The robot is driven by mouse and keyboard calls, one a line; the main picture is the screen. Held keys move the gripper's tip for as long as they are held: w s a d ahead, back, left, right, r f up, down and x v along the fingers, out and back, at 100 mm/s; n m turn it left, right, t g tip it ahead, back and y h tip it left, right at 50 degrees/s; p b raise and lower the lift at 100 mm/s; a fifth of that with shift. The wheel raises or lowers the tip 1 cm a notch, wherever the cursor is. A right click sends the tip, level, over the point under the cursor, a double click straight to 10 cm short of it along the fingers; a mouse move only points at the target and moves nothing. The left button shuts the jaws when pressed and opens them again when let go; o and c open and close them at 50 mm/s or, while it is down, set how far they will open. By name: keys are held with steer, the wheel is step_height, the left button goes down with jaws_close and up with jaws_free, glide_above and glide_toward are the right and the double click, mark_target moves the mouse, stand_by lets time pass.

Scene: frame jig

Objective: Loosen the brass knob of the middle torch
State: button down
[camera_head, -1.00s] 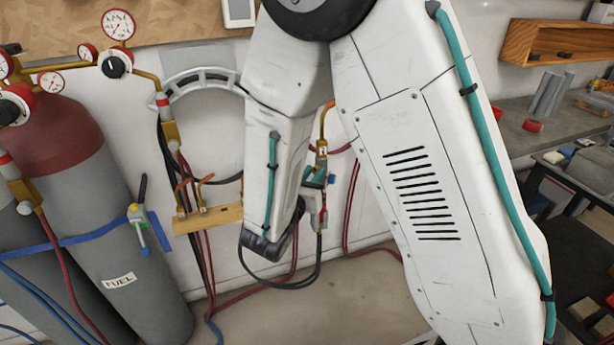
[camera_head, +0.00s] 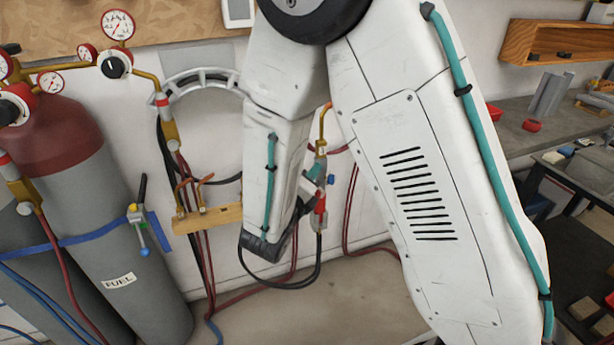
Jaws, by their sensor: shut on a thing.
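A torch with a bent brass neck (camera_head: 323,125) stands upright just right of my forearm. It has a blue knob (camera_head: 331,180) and a red part (camera_head: 320,203) below, with a black hose underneath. My gripper (camera_head: 312,186) is at this torch's body, mostly hidden behind my white arm. It is shut on a part at the torch's side. The brass knob cannot be made out, and the grip itself is hidden. Two copper-tipped pieces (camera_head: 205,181) stand at a wooden rack (camera_head: 215,216) to the left. My arm hides the rack's right end.
Grey gas cylinders (camera_head: 110,235) with gauges (camera_head: 117,27) stand at the left. A curved grey bracket (camera_head: 195,80) is on the wall. Red and black hoses hang close around the torch. A workbench (camera_head: 540,120) is at the right.

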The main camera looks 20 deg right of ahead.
steer(key=shift+f+n, duration=0.1)
steer(key=shift+n, duration=4.1)
steer(key=c, duration=1.3)
jaws_free()
steer(key=v, duration=0.7)
steer(key=shift+s+a, duration=0.25)
steer(key=shift+s, duration=0.1)
